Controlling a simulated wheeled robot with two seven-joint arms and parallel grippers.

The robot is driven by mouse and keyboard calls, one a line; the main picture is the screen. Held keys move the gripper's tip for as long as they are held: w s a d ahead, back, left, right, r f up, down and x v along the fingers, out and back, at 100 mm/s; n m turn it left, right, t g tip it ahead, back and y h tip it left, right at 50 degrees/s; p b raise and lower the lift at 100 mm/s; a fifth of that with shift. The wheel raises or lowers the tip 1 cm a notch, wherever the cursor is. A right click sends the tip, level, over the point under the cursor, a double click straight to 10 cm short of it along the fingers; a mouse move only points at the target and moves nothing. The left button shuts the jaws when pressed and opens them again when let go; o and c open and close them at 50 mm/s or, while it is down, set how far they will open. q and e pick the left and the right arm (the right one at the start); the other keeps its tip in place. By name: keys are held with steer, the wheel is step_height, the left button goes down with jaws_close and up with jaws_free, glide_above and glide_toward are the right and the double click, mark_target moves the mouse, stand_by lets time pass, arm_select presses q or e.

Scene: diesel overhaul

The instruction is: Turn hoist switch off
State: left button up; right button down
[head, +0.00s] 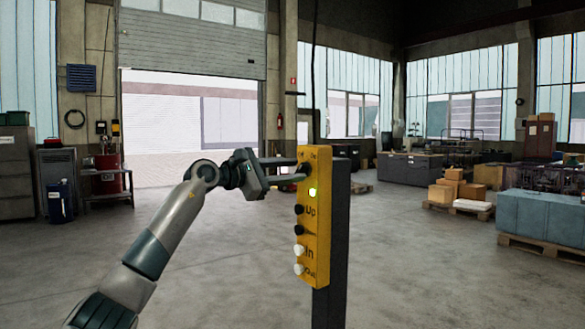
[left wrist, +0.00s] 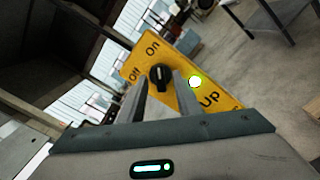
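The hoist control box (head: 318,220) is a yellow panel on a dark post, with buttons marked Up, In and Out. Its black rotary switch (left wrist: 160,77) sits between my left gripper's fingertips in the left wrist view, near the labels Off and On. The knob's pale mark seems to point toward On. My right gripper is not in view.
Pallets with cardboard boxes (head: 452,188) and a blue-grey crate (head: 540,215) stand to the right. The floor around the post is clear.

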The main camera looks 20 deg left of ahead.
arm_select(q)
steer(key=shift+w+d, duration=0.2)
steer(key=shift+c, duration=0.3)
jaws_close()
